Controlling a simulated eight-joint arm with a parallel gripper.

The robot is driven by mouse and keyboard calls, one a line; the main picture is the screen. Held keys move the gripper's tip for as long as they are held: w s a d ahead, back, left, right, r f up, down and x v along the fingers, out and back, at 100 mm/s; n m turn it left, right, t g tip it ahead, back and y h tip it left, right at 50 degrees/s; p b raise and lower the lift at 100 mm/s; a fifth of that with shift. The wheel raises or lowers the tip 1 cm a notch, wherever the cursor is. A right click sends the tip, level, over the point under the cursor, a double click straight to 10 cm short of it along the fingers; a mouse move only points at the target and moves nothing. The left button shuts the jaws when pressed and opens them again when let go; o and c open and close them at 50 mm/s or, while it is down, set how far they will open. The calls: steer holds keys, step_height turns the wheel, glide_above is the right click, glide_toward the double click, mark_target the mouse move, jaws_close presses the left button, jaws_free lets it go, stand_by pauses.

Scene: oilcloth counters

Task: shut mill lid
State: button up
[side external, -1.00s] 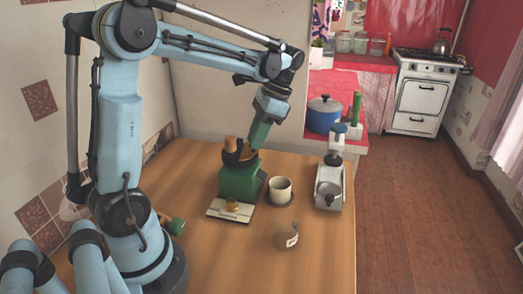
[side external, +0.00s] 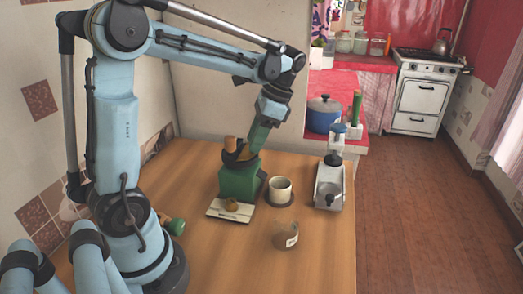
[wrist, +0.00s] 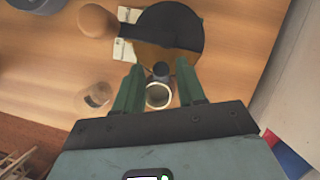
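The green mill (side external: 239,181) stands upright on the wooden counter, with an amber hopper at its top. Its dark round lid (wrist: 172,26) shows in the wrist view above the amber part, and at the mill's top in the side view (side external: 232,158). The side view is too small to tell how far it is closed. A wooden knob (wrist: 97,20) sits to its left. My gripper (wrist: 160,92) is open at the mill's top, its green fingers apart. A small dark knob (wrist: 161,70) shows between them; I cannot tell whether they touch it.
A cream cup (side external: 280,186) on a dark coaster stands right of the mill. A scale (side external: 231,210) lies in front, a glass jar (side external: 286,236) nearer the front, and a grey-white appliance (side external: 329,186) at right. The counter's front middle is clear.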

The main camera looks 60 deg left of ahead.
steer(key=shift+o, duration=0.3)
steer(key=v, duration=1.2)
steer(key=shift+d, duration=0.1)
steer(key=s+d+f+n+t+h, duration=0.1)
steer(key=s+d+f+n+t, duration=0.3)
steer(key=d+f+t, duration=0.6)
steer(key=s+f+t, duration=0.1)
steer(key=s+f, duration=0.1)
steer(key=shift+s+d+n+h, duration=0.3)
steer(key=shift+s+d+h, duration=0.05)
steer(key=shift+h, duration=0.05)
stand_by(0.6)
